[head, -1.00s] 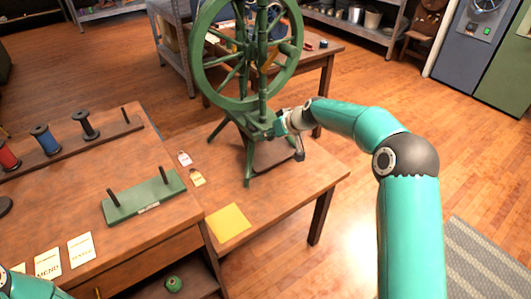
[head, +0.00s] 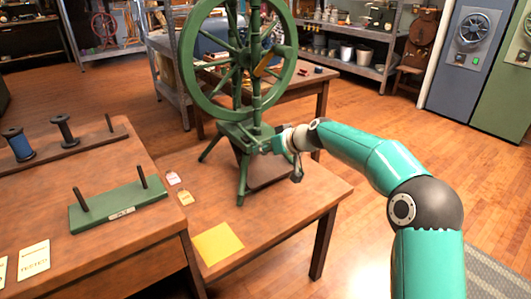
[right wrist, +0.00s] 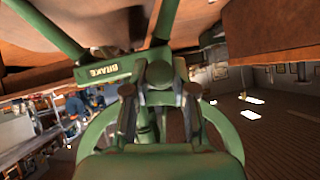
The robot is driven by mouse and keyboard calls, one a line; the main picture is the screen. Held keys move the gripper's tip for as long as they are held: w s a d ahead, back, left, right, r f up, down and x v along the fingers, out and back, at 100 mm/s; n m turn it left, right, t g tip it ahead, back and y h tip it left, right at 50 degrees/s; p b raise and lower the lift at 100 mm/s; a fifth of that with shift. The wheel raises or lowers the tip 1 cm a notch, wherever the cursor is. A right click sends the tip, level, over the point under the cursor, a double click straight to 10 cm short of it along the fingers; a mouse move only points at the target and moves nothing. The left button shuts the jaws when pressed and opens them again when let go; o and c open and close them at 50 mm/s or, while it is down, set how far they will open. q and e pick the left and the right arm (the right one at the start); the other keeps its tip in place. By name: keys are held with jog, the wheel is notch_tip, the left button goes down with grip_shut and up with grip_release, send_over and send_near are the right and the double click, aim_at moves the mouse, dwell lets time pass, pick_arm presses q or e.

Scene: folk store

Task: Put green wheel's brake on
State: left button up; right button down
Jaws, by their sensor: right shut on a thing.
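The green spinning wheel (head: 238,60) stands upright on a wooden table, its legs on the table top. My right gripper (head: 280,145) is at the right side of its base. In the right wrist view, a green plate with the upside-down word BRAKE (right wrist: 103,72) sits beside a green knob-like part (right wrist: 158,74). The right gripper's dark fingers (right wrist: 158,95) are on both sides of this part and shut on it. In the head view the gripper hides the part. Whether the brake is on cannot be told. My left gripper is out of view.
A yellow sheet (head: 217,243) and two small tags (head: 184,198) lie on the table. A green two-peg stand (head: 118,206) and a spool rack (head: 60,147) are on the left bench. Shelves (head: 350,40) stand behind.

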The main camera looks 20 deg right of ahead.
jog(key=shift+d, duration=0.1)
jog(key=c, duration=0.9)
grip_release()
jog(key=shift+c, duration=0.2)
jog(key=v, duration=1.1)
jog(key=shift+s+r, duration=0.15)
jog(key=shift+s, duration=0.15)
